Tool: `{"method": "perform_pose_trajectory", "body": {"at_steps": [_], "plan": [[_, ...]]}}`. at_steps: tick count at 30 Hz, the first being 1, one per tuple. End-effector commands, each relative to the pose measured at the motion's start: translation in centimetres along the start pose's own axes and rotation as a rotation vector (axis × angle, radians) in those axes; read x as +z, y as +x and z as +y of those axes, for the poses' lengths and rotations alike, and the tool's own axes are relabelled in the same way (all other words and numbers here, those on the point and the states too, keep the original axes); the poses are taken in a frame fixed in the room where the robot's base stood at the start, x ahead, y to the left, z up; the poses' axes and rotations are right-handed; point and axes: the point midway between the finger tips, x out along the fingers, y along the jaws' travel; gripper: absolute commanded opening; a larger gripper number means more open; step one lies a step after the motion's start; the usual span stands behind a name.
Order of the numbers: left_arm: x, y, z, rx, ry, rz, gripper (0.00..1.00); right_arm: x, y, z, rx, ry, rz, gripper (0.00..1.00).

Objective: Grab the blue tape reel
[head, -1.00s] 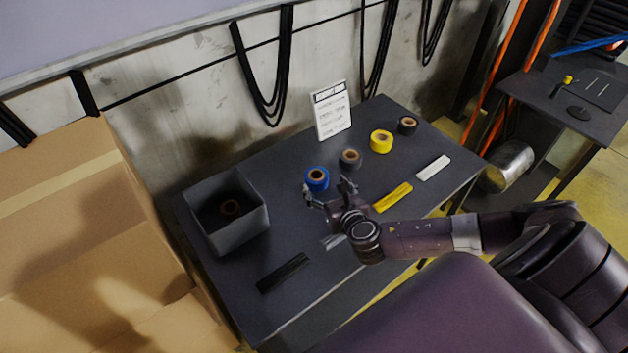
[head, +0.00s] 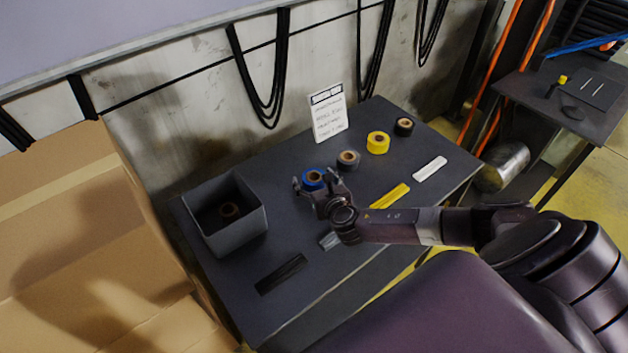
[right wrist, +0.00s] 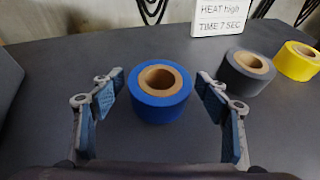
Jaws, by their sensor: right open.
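The blue tape reel (head: 313,179) lies flat on the dark table in the head view, partly hidden by my right gripper. In the right wrist view the blue tape reel (right wrist: 160,95) shows whole, with its brown cardboard core facing up. My right gripper (head: 315,186) is open at the reel. In the right wrist view its two fingers (right wrist: 160,86) stand to the left and right of the reel, with a gap on each side, so they do not touch it. My left gripper is not in view.
A grey reel (head: 348,160), a yellow reel (head: 378,142) and a black reel (head: 403,127) stand in a row to the right. A grey open box (head: 238,237) holds a dark reel at the left. A white sign (head: 328,113) stands behind. Flat strips lie along the table's front.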

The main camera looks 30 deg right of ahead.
Motion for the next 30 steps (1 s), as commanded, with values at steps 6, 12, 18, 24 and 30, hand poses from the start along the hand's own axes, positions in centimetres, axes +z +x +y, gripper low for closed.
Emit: {"method": "perform_pose_trajectory", "body": {"at_steps": [6, 12, 18, 24, 30], "plan": [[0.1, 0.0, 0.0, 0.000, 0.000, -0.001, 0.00, 0.0, 0.0, 0.0, 0.000, 0.000, 0.000, 0.54], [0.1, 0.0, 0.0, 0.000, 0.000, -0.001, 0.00, 0.0, 0.0, 0.0, -0.001, 0.000, 0.000, 0.32], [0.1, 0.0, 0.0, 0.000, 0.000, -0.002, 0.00, 0.1, 0.0, 0.0, -0.001, 0.000, -0.001, 0.21], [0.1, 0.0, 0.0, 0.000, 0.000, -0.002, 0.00, 0.3, -0.1, 0.0, -0.001, 0.001, -0.002, 0.21], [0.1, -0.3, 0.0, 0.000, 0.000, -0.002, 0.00, 2.1, -0.8, -0.1, -0.002, 0.002, -0.004, 0.21]]}}
